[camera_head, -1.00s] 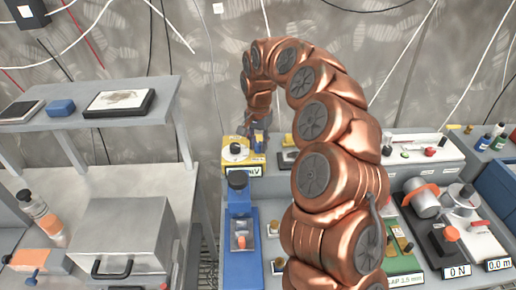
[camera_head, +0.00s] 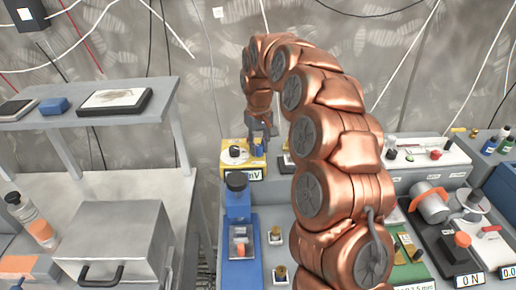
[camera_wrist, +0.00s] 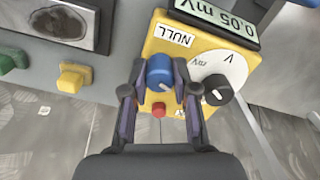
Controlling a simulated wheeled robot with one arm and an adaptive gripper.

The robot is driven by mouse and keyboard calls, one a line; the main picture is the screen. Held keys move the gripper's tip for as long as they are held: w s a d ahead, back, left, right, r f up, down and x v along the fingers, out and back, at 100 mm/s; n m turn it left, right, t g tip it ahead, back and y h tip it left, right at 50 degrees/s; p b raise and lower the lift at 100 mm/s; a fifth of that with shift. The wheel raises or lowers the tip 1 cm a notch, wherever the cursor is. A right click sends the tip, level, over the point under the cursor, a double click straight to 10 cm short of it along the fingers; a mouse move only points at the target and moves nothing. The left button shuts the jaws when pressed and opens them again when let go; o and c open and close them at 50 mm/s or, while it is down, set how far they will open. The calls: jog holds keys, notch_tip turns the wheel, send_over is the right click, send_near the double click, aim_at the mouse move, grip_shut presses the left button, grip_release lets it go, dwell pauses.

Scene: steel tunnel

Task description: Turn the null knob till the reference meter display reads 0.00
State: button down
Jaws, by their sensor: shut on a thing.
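The reference meter is a yellow box (camera_wrist: 157,47) with a "NULL" label and a display (camera_wrist: 217,18) that reads 0.05 mV. The null knob (camera_wrist: 160,72) is blue and sits just below the label. My gripper (camera_wrist: 161,82) has one finger on each side of the blue knob and is shut on it. A black selector knob (camera_wrist: 218,92) on a white V/mV dial is just right of my right finger. A red button (camera_wrist: 159,110) shows between the fingers. In the head view the yellow meter (camera_head: 228,163) is at the back of the bench, under my gripper (camera_head: 261,130).
A blue device (camera_head: 238,205) with a black knob stands in front of the meter. A metal box (camera_head: 118,235) stands on the left bench.

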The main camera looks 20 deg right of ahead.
aim_at(259, 145)
jog(key=shift+n, duration=0.8)
jog(key=c, duration=0.9)
grip_release()
notch_tip(259, 145, up, 12)
